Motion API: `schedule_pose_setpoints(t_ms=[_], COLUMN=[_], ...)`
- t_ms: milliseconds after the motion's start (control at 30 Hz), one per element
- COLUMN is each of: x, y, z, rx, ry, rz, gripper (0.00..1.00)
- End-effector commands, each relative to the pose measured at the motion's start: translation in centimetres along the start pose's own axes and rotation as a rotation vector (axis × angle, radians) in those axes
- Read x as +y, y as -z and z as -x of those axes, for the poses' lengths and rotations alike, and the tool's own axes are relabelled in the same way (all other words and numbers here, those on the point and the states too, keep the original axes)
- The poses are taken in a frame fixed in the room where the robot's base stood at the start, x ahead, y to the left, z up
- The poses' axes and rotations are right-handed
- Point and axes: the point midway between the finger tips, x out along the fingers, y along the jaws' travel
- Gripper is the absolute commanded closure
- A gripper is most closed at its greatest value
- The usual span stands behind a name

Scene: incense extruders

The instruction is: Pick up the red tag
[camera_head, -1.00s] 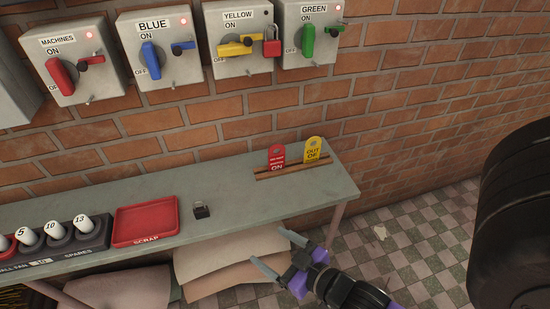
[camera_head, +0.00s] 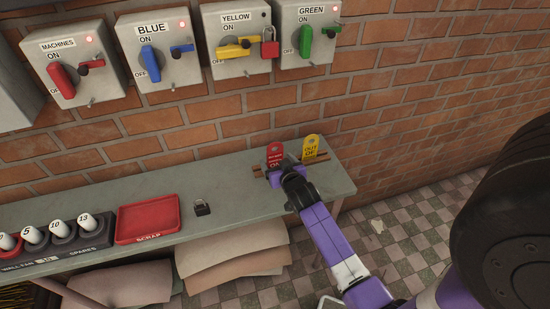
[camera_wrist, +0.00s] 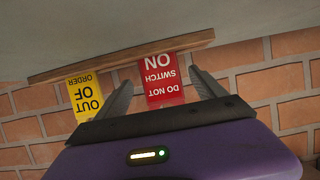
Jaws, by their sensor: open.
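The red tag (camera_head: 275,152) stands upright in a wooden strip at the right end of the grey bench. In the wrist view the red tag (camera_wrist: 163,80) appears upside down and reads "DO NOT SWITCH ON". My gripper (camera_head: 274,172) is at the tag, in front of it in the head view. In the wrist view my gripper (camera_wrist: 163,82) is open, with one finger to each side of the tag and a gap on both sides. The tag's lower part is partly hidden by my gripper in the head view.
A yellow "OUT OF ORDER" tag (camera_head: 311,147) stands close by in the same wooden strip (camera_wrist: 120,58), just outside one finger. A black padlock (camera_head: 202,207) and a red scrap tray (camera_head: 147,221) lie on the bench (camera_head: 240,200). A brick wall is behind.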

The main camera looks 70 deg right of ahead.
Motion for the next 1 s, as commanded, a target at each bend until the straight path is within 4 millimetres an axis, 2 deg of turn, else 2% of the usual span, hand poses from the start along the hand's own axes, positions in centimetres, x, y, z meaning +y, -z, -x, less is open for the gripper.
schedule_pose_setpoints(t_ms=[400, 767, 1000], x=[-0.1, -0.1, -0.1], y=[0.6, 0.5, 0.5], z=[-4.7, -5.4, -5.3], rx=[0.001, 0.002, 0.001], ry=[0.000, 0.001, 0.001], rz=[0.000, 0.001, 0.001], gripper=[0.20, 0.20, 0.65])
